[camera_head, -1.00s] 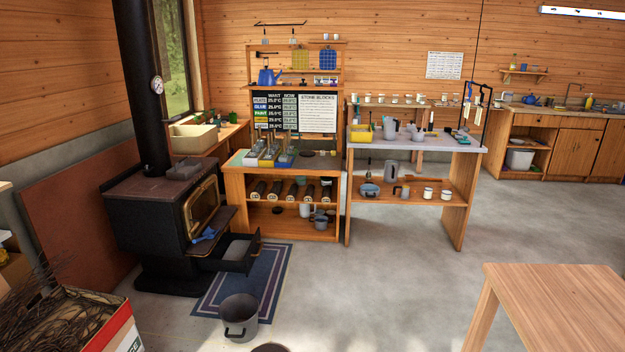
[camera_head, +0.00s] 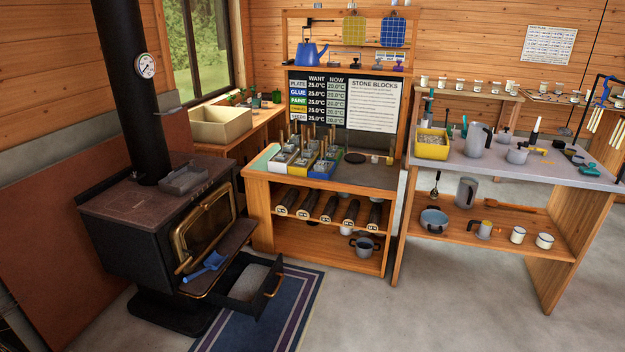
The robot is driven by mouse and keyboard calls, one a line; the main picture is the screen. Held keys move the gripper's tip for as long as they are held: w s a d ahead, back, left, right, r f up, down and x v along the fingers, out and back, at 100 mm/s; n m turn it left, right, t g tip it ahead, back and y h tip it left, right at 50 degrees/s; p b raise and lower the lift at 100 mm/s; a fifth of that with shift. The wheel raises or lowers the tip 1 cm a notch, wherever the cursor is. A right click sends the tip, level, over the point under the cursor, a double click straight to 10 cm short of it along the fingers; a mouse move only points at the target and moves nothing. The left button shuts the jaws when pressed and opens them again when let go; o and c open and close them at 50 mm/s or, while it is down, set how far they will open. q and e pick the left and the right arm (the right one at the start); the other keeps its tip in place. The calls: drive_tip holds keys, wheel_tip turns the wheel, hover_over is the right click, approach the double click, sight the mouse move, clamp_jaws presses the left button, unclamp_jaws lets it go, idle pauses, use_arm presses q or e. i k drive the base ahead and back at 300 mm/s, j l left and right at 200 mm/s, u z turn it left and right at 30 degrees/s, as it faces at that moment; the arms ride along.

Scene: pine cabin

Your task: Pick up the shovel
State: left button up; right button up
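A small blue shovel (camera_head: 206,267) lies on the dark ledge at the front of the black wood stove (camera_head: 150,238), below its glass door. Its scoop points to the upper right and its handle to the lower left. An open ash drawer (camera_head: 250,280) with grey contents sticks out just right of and below the shovel. Neither of my grippers shows in the view.
A striped blue rug (camera_head: 262,325) lies on the floor before the stove. A wooden workbench (camera_head: 262,200) with trays stands behind the drawer. A grey-topped table (camera_head: 490,165) stands at right. Open concrete floor (camera_head: 440,315) lies in front.

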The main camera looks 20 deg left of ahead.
sight(214, 260)
drive_tip(key=i+u, duration=0.15)
drive_tip(key=i, duration=0.3)
drive_tip(key=i+l+u, duration=0.1)
drive_tip(key=i, duration=0.35)
drive_tip(key=i+l+u, duration=0.15)
drive_tip(key=i, duration=0.3)
